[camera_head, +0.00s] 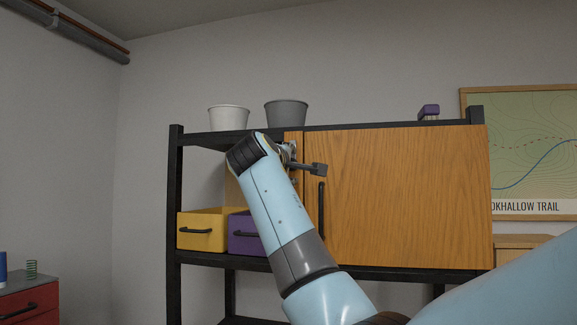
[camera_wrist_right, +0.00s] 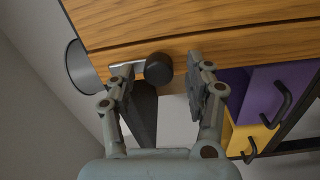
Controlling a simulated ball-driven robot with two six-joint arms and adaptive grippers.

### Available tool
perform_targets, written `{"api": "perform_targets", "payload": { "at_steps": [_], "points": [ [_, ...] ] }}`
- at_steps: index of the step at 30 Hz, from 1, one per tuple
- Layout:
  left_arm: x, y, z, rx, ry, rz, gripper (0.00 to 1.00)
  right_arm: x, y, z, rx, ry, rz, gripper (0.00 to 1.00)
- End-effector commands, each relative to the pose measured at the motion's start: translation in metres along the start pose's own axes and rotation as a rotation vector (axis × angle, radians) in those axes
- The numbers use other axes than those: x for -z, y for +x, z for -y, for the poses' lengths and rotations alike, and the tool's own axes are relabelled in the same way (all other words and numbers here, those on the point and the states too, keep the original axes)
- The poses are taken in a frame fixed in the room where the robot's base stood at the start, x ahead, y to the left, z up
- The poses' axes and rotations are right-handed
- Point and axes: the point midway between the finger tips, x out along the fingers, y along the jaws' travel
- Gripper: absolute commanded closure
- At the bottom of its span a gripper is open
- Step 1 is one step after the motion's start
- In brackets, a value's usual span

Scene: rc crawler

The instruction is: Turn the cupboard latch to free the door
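The wooden cupboard door (camera_head: 400,195) is closed in its frame, with a dark vertical handle (camera_head: 321,210) near its left edge. My right gripper (camera_head: 295,158) is at the upper left edge of the door, largely hiding the latch in the head view. In the right wrist view, the latch shows as a round black knob (camera_wrist_right: 158,68) with a pale metal bar (camera_wrist_right: 122,68) against the wood. My right gripper's fingers are apart on either side of the knob. The left-hand fingertip is close to the bar; I cannot tell if it touches. My left gripper is not in view.
The black-framed shelf (camera_head: 175,215) holds a yellow drawer (camera_head: 200,232) and a purple drawer (camera_head: 243,235) left of the cupboard. A red cabinet (camera_head: 28,303) is lower left.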

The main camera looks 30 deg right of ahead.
Motion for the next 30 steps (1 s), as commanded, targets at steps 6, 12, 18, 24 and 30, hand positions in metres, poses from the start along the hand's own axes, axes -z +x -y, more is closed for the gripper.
{"api": "perform_targets", "payload": {
  "at_steps": [6, 12, 18, 24, 30],
  "points": [
    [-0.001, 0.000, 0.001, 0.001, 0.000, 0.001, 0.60, 0.001, -0.006, 0.000, 0.000, 0.002, -0.002, 0.47],
    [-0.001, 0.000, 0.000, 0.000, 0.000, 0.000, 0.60, 0.001, -0.039, 0.001, 0.002, 0.002, -0.003, 0.47],
    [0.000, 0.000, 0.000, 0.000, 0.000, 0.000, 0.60, 0.001, -0.068, 0.001, 0.001, 0.003, -0.003, 0.47],
    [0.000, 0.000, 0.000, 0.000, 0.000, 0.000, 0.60, 0.000, -0.075, 0.001, 0.000, 0.000, 0.000, 0.47],
    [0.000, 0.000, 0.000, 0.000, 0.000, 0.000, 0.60, 0.001, -0.075, 0.000, 0.000, 0.000, 0.000, 0.47]
  ]
}}
